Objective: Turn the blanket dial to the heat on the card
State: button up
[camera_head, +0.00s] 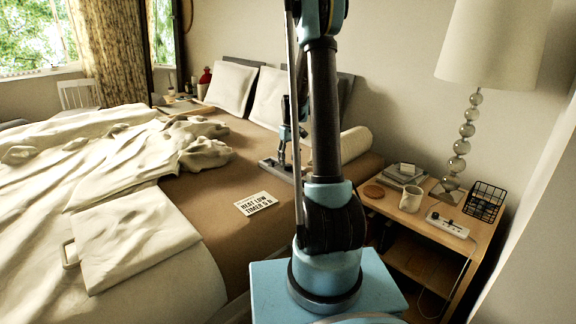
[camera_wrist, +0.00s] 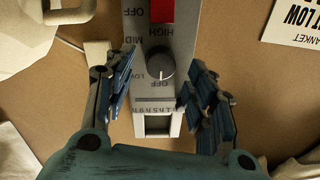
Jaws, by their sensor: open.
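The blanket control (camera_wrist: 182,45) is a pale grey strip lying on the brown bed; in the head view it shows as a thin strip (camera_head: 270,163) under my arm's end. Its dark round dial (camera_wrist: 160,66) has HIGH, MID, LOW and OFF printed around it. A small white mark on the dial appears to point toward OFF. The card (camera_head: 256,203) lies on the bed and reads HEAT LOW, with a timer line below; part of it shows in the wrist view (camera_wrist: 295,22). My gripper (camera_wrist: 155,92) is open and empty, its fingers on either side of the control, apart from the dial.
A red switch (camera_wrist: 161,10) and a timer slider (camera_wrist: 157,123) sit on the same control. Rumpled bedding (camera_head: 100,160) covers the left of the bed. A nightstand (camera_head: 470,232) at right holds a mug (camera_head: 411,199), lamp (camera_head: 470,110), wire basket (camera_head: 484,203) and white power strip (camera_head: 447,225).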

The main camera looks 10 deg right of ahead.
aim_at(288, 167)
jog(key=shift+f, duration=1.3)
jog(key=c, duration=1.1)
jog(key=shift+m, duration=0.3)
jog(key=m, duration=1.1)
jog(key=shift+s+t, duration=0.1)
jog(key=shift+t, duration=0.2)
jog(key=shift+m, duration=0.3)
